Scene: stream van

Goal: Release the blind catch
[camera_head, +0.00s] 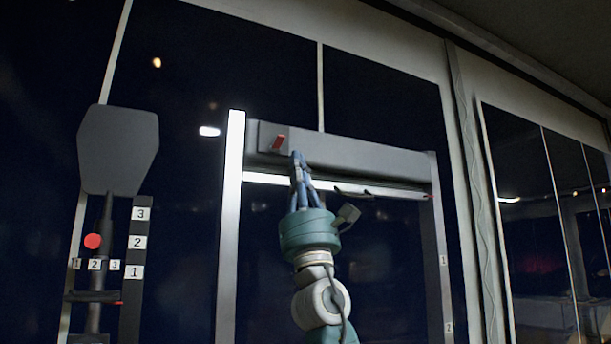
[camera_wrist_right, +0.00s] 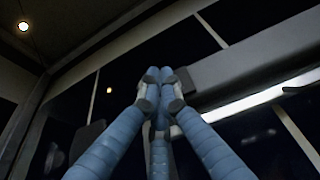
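The blind's grey cassette (camera_head: 345,157) runs across the top of the window frame. A small red lever (camera_head: 278,142), which looks like the catch, sits tilted on a plate near the cassette's left end. My right gripper (camera_head: 298,156) points up in front of the cassette, its fingertips just right of and slightly below the red lever. In the right wrist view the blue fingers (camera_wrist_right: 161,75) are drawn together at the tips, with nothing visible between them. The cassette (camera_wrist_right: 245,70) shows behind them there; the red lever cannot be made out. My left gripper is not in view.
A dark paddle-shaped panel (camera_head: 118,150) on a stand is at the left, with a red knob (camera_head: 93,241) and a numbered strip (camera_head: 136,270). A pale bar (camera_head: 348,187) lies below the cassette, between upright side rails (camera_head: 230,215). Dark windows are behind.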

